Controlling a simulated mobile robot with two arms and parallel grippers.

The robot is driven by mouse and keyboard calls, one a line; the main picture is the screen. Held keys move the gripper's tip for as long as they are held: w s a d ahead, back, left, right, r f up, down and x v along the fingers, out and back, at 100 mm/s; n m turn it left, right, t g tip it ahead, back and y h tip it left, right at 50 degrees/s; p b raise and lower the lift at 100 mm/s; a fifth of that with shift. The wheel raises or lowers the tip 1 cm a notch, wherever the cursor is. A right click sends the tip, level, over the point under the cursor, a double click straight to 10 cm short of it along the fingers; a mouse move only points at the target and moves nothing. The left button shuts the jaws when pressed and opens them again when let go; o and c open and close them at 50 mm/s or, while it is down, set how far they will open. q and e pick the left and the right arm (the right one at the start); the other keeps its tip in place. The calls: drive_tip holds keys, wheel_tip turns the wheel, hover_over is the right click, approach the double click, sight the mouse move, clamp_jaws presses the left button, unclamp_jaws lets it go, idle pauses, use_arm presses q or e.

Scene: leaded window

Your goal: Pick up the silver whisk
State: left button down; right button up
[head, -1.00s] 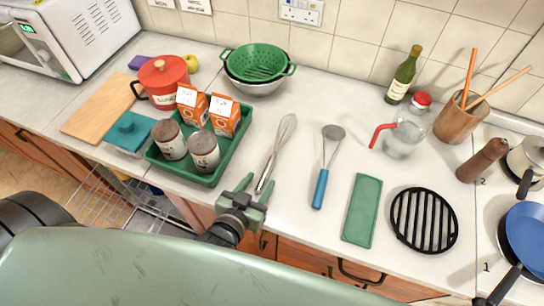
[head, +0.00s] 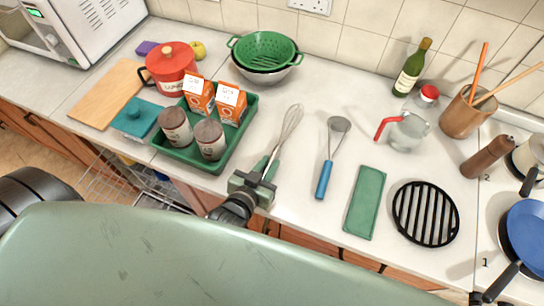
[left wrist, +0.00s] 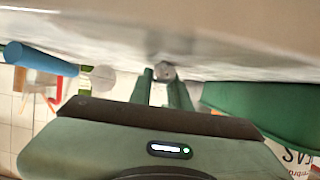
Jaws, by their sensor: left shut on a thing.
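The silver whisk (head: 290,122) lies on the white worktop, its wire loops pointing to the back and its handle toward the front edge. My left gripper (head: 267,168) is at the whisk's handle, its green fingers on either side of it. In the left wrist view the gripper (left wrist: 165,88) is shut on the handle, and the round metal handle end (left wrist: 165,71) shows between the fingertips. The rest of the whisk is hidden in that view. My right gripper is in neither view.
The green tray (head: 222,163) with cartons and jars stands close left of the whisk. A blue-handled masher-like utensil (head: 323,181) lies to the right, beside a green mat (head: 364,203) and a black trivet (head: 426,214). A green colander (head: 262,52) stands behind.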

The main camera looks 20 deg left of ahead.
use_arm(q)
wheel_tip(320, 180, up, 20)
drive_tip(key=p, duration=0.2)
drive_tip(key=shift+p, duration=0.3)
